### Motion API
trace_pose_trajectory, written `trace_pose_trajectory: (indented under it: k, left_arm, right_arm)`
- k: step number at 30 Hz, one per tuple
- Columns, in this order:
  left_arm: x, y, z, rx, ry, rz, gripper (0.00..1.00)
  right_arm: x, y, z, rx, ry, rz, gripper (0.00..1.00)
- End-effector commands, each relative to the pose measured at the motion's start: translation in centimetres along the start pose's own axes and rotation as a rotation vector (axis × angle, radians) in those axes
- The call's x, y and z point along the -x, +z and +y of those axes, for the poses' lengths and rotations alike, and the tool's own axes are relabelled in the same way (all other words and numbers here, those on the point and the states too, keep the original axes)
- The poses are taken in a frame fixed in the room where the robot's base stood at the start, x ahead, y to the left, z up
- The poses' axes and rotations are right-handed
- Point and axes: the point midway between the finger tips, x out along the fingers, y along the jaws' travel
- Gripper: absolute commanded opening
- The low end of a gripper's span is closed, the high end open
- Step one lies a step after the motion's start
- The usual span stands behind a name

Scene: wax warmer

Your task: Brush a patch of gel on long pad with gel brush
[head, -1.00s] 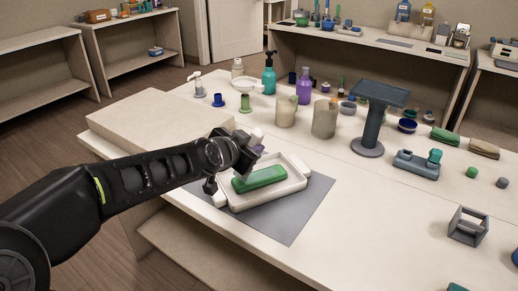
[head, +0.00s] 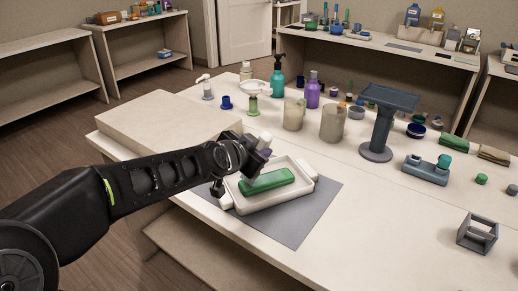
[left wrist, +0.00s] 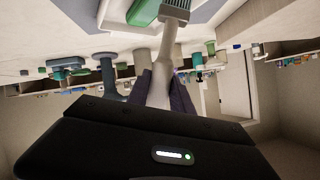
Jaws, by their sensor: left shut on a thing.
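A long green pad (head: 267,182) lies in a white tray (head: 298,193) with raised walls and end handles, on a grey mat (head: 318,213). My left gripper (head: 260,155) is over the far left side of the tray, close to the pad. In the left wrist view it is shut on a pale brush handle (left wrist: 170,45). The brush head (left wrist: 174,9) has grey-green bristles and sits beside the green pad (left wrist: 143,12) in that view. I cannot tell whether the bristles touch the pad. No gel patch can be made out. My right gripper is out of view.
Two beige jars (head: 333,122), a teal pump bottle (head: 277,75) and a purple bottle (head: 312,90) stand behind the tray. A dark grey stand (head: 381,125) is to the right. A raised beige block (head: 165,120) is at the left.

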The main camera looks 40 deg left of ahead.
Motion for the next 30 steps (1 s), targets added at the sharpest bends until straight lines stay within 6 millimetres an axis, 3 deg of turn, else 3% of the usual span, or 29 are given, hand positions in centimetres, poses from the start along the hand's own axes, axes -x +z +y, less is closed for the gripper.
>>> trace_pose_trajectory:
  k: [22,30]
  left_arm:
    - [-0.33,0.62,0.25,-0.001,-0.001,0.001,0.00]
    - [-0.85,-0.05,0.60,-0.003,0.001,-0.001,0.00]
  right_arm:
    - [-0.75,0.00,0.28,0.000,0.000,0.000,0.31]
    - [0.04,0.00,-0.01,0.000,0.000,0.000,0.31]
